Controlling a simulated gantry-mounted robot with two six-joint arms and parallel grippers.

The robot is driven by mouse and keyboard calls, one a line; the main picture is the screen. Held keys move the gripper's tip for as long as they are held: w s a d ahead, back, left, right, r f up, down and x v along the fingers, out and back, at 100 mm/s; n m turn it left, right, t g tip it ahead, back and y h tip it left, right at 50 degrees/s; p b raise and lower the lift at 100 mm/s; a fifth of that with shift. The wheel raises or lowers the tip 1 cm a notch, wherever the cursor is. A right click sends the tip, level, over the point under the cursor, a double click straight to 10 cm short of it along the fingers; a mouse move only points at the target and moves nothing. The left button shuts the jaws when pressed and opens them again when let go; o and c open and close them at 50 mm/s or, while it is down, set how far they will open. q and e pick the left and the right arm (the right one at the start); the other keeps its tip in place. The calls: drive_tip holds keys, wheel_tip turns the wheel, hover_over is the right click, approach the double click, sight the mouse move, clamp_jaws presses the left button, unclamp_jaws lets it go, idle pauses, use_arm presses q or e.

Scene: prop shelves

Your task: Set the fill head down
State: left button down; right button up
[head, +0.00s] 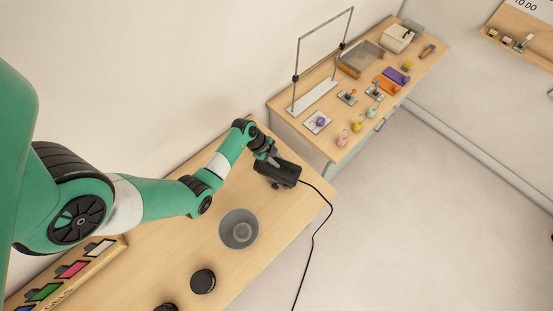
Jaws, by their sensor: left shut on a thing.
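The fill head looks to be the black, boxy device (283,174) with a black cable, at the far end of the near wooden table (300,222). My left gripper (270,160) is at its upper left side and is shut on it. The gripper's fingers are small in this view and partly hidden by the wrist. I cannot tell whether the device touches the tabletop or hangs just above it. My right gripper does not show.
A grey bowl (239,229) and a round black object (203,281) stand nearer on the same table. A rack with coloured cards (73,269) is at the left. A second table (355,121) beyond holds a metal frame, a tray and several small props. The cable (314,240) hangs toward the floor.

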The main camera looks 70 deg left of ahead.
use_arm(q)
drive_tip(key=c, duration=0.8)
unclamp_jaws()
drive_tip(key=shift+o, duration=0.2)
drive_tip(key=p+v, duration=0.3)
drive_tip(key=v, duration=0.9)
drive_tip(key=shift+p, duration=0.4)
drive_tip(key=shift+w+r, duration=0.1)
